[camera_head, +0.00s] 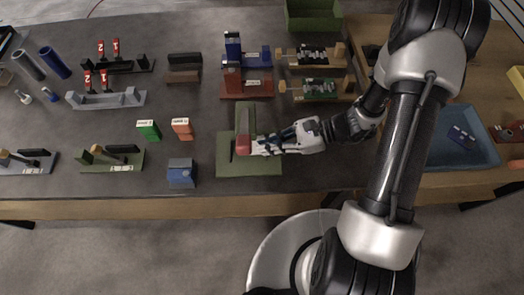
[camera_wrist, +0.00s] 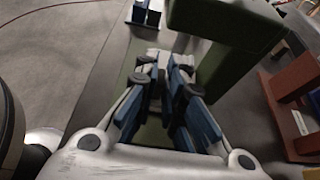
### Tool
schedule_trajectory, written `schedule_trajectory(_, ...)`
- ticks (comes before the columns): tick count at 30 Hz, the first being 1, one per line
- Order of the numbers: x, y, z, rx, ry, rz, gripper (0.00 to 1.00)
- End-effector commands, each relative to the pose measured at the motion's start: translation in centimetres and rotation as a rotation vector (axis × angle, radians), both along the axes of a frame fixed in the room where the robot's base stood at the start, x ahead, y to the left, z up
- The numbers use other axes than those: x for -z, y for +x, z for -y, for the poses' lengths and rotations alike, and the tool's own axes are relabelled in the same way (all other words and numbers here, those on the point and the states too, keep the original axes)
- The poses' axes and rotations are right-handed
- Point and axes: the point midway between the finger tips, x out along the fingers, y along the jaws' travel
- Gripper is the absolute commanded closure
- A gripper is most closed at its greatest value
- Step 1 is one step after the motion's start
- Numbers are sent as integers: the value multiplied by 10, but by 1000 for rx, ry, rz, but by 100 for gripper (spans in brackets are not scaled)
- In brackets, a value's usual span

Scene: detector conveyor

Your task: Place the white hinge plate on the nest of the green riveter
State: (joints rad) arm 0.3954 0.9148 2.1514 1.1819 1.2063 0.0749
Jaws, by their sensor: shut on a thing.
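The green riveter stands near the table's front edge in the head view, with a flat green base (camera_head: 232,166), a green upper body (camera_head: 243,118) and a red end (camera_head: 243,146). Its upper body (camera_wrist: 225,28) fills the top right of the wrist view, above the base (camera_wrist: 122,62). My gripper (camera_head: 259,147) reaches in from the right, low over the base and beside the red end. In the wrist view my gripper (camera_wrist: 163,66) is shut on a small pale piece (camera_wrist: 152,53), which I take as the white hinge plate. It is mostly hidden by the fingers. I cannot tell whether it touches the nest.
A blue block (camera_head: 181,174) stands left of the riveter. Green (camera_head: 149,130) and orange (camera_head: 182,128) boxes stand farther left. A red device (camera_head: 246,88) and a blue device (camera_head: 245,55) stand behind. A blue tray (camera_head: 455,140) lies on the right. The table's front edge is close.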

Motion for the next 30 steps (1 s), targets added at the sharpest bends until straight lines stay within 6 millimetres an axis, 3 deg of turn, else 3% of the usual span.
schedule_trajectory(8, 2, 0, -22, -1, 0, 1, 100)
schedule_trajectory(14, 35, 0, -19, 2, 0, -1, 100)
schedule_trajectory(26, 39, 1, -19, 1, 0, 0, 100)
schedule_trajectory(27, 39, 1, -19, 1, -1, 0, 88)
schedule_trajectory(30, 38, 1, -19, 1, -1, 0, 82)
